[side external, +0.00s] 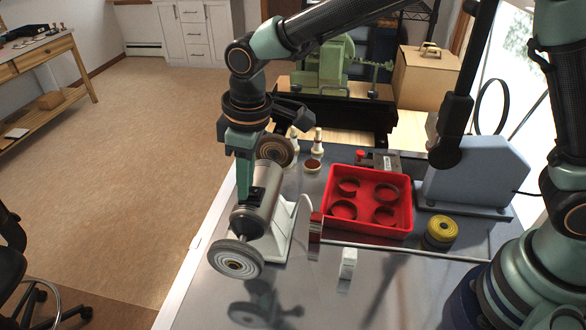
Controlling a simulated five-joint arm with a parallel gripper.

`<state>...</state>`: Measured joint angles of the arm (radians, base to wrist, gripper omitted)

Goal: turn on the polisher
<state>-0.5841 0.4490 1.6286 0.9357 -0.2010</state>
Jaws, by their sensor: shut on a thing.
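The polisher (262,212) is a grey cylindrical motor on a pale stand near the left edge of the metal bench. It has a round buffing wheel (236,259) at the near end and another wheel (275,150) at the far end. A small dark part (257,194) shows on top of the motor housing. My gripper (246,196) points down over the polisher and is shut on its upper part. The finger hides the exact spot of contact, and whether the wheels turn does not show.
A red tray (364,173) with round recesses lies right of the polisher. A white block (348,264), a yellow-topped roll (441,231) and a blue-grey machine (471,172) stand on the bench. Small bottles (317,140) stand behind. The front of the bench is mostly clear.

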